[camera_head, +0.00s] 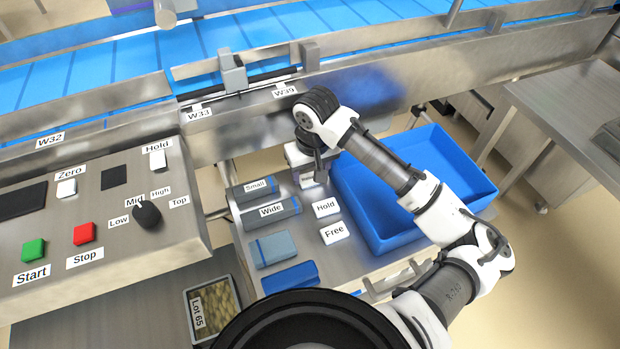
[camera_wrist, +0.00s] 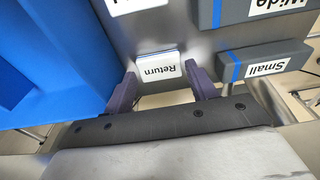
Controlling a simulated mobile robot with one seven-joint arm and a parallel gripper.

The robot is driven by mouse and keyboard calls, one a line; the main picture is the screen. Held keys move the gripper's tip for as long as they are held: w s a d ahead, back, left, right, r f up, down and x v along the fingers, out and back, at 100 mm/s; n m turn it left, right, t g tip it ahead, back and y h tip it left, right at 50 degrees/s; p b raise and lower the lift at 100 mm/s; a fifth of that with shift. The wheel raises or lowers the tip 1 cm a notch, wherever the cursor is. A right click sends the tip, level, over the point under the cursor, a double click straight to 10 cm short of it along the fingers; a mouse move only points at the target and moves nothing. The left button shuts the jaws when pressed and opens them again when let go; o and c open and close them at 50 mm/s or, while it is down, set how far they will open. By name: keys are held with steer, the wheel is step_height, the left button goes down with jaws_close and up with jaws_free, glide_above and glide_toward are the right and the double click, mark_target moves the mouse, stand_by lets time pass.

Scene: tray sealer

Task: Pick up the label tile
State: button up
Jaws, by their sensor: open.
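Three white label tiles lie on the steel shelf. The Return tile (camera_wrist: 160,67) shows in the wrist view, its printing upside down; in the head view it is mostly hidden under my gripper (camera_head: 314,172). The Hold tile (camera_head: 327,208) and the Free tile (camera_head: 335,232) lie nearer the front. In the wrist view my gripper (camera_wrist: 161,80) is open, with one purple-grey finger at each end of the Return tile. I cannot tell whether the fingers touch it or how high they are above the shelf.
A blue bin (camera_head: 375,232) stands close right of the tiles. Grey boxes marked Small (camera_head: 255,193) and Wide (camera_head: 270,214) lie to the left. The conveyor's steel side wall (camera_head: 250,125) rises behind. A control panel (camera_head: 110,235) stands at far left.

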steer(key=shift+w+f, duration=0.1)
steer(key=shift+f, duration=0.65)
steer(key=c, duration=0.6)
steer(key=shift+r, duration=0.1)
